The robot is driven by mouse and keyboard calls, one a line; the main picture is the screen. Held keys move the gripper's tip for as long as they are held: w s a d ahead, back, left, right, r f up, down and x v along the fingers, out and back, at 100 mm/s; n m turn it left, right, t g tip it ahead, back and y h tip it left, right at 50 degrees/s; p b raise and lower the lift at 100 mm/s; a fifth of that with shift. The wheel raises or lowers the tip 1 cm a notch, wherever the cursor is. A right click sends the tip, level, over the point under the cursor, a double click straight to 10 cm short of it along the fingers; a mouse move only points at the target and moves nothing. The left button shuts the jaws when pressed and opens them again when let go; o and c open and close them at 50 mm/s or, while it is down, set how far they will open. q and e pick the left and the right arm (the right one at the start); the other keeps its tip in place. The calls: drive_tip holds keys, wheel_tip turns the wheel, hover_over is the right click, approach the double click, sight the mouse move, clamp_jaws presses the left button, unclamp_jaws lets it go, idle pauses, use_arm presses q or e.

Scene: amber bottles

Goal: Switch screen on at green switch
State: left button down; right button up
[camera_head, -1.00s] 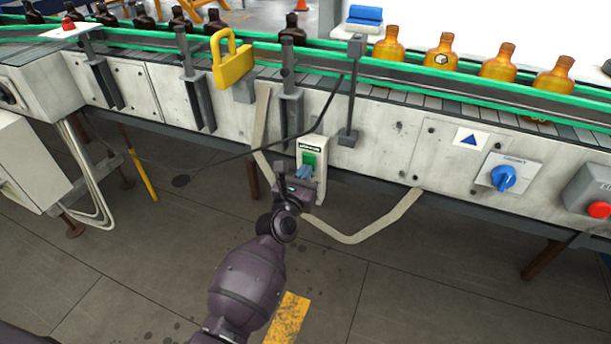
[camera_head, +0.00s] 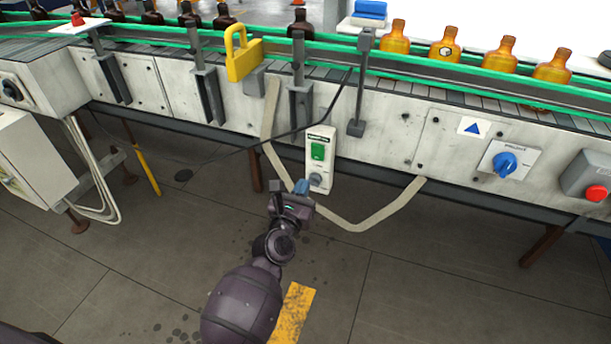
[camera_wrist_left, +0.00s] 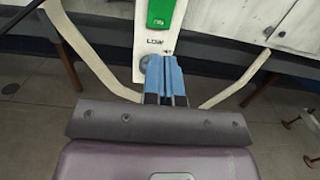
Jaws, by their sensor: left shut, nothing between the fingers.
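A white switch box (camera_head: 320,166) hangs on the front of the conveyor. It carries a green switch (camera_head: 318,151) in its upper part and a round grey knob (camera_head: 315,180) below. The green switch also shows in the left wrist view (camera_wrist_left: 161,13), at the top edge. My left gripper (camera_head: 301,187) is shut and empty, its blue fingertips just in front of the lower part of the box, below the green switch. In the left wrist view the blue fingers (camera_wrist_left: 164,78) partly cover the knob. Whether they touch the box cannot be told. My right gripper is not in view.
A yellow padlock (camera_head: 243,54) and a blue rotary knob (camera_head: 505,164) are on the conveyor front. A red button (camera_head: 596,193) is at far right. Amber bottles (camera_head: 445,45) stand on the belt.

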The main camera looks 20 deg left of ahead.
use_arm(q)
drive_tip(key=s, duration=0.5)
drive_tip(key=shift+s+a+f, duration=0.15)
drive_tip(key=shift+s+f, duration=0.05)
drive_tip(key=shift+s, duration=0.05)
idle(0.3)
drive_tip(key=shift+m, duration=0.3)
